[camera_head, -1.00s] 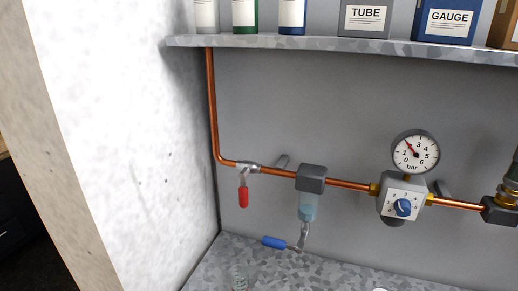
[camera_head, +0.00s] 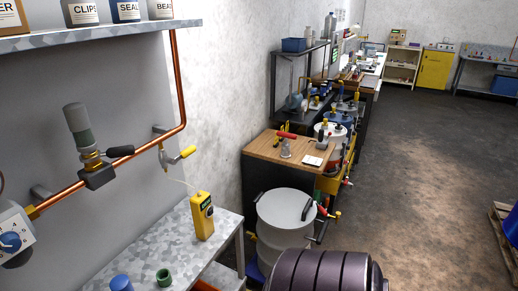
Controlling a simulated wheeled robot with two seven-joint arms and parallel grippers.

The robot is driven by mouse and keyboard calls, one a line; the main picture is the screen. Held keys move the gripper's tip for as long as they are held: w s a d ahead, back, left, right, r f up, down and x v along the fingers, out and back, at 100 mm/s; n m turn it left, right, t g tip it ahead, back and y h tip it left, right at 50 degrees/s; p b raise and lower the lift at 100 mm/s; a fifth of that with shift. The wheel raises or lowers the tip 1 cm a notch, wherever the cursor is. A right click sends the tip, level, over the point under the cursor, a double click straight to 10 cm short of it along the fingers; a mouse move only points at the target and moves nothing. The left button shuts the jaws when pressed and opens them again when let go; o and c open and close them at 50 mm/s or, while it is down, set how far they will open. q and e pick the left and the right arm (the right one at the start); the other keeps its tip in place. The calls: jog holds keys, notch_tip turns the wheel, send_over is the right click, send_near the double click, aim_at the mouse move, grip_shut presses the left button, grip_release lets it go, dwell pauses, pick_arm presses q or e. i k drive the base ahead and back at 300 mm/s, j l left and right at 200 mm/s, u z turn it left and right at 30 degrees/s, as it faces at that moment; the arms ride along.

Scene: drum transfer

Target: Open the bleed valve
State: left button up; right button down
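A copper pipe (camera_head: 66,194) runs along the grey wall, rises to the right and turns up near the corner. A small valve with a yellow-tipped lever (camera_head: 187,152) hangs below it near the bend; its lever points to the right. Further left, a brass fitting with a grey-green cylinder on top carries a black lever (camera_head: 120,151) lying roughly along the pipe. A regulator with a blue knob (camera_head: 10,242) is cut by the left edge. No label shows which one is the bleed valve. Neither of my grippers is in view.
A metal bench (camera_head: 180,242) below the pipe holds a yellow handheld device (camera_head: 202,217), a blue cap (camera_head: 120,283) and a green ring (camera_head: 164,277). A white drum (camera_head: 286,209) and a dark ribbed cylinder (camera_head: 322,272) stand right of it. The floor (camera_head: 425,180) at right is open.

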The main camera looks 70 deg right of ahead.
aim_at(191, 150)
jog(key=z, duration=1.65)
